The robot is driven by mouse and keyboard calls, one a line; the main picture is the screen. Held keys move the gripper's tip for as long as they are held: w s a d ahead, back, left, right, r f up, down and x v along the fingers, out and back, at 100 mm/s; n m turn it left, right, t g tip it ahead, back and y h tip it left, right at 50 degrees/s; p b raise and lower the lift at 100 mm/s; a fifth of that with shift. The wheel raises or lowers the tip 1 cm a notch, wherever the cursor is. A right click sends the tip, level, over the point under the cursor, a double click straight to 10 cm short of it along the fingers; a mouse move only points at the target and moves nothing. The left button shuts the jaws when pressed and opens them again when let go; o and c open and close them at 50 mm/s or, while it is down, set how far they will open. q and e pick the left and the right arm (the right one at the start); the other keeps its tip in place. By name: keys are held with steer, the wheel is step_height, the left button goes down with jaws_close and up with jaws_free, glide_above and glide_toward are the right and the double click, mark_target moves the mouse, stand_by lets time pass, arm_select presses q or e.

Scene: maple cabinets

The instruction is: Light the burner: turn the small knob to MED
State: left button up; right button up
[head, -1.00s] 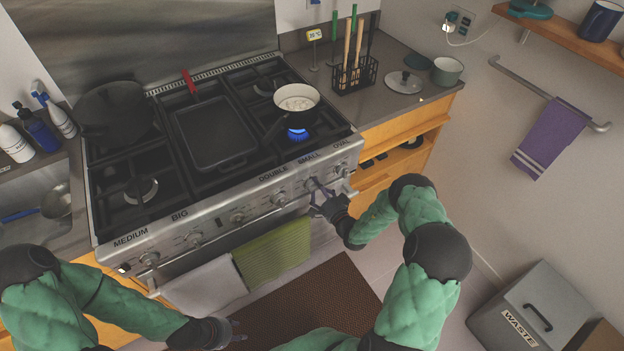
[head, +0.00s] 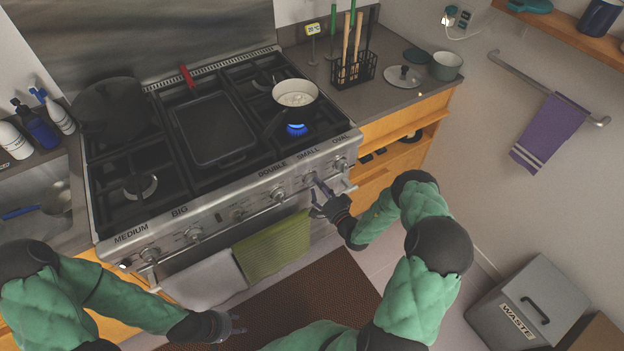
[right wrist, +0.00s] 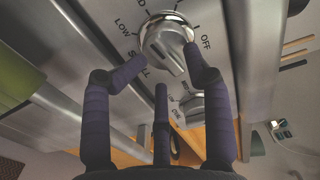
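The small knob (right wrist: 168,42) is on the stove's front panel under the SMALL label, and it also shows in the head view (head: 309,180). Its dial carries LOW, OFF and partly hidden SMALL marks in the right wrist view. Its exact setting is hard to read. In the head view the right gripper (head: 322,192) is just in front of the panel. My left gripper (head: 236,325) is low, away from the stove; its opening is unclear.
A row of other knobs (head: 194,236) lines the panel. The oven rail carries a grey towel (head: 205,282) and a green towel (head: 272,248). A black griddle pan (head: 213,128) and a lidded dark pot (head: 112,112) stand on the stove. A waste bin (head: 530,305) is at lower right.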

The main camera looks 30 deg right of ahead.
steer(key=s+d+p, duration=0.1)
steer(key=s+p, duration=0.1)
steer(key=s, duration=0.8)
stand_by(0.8)
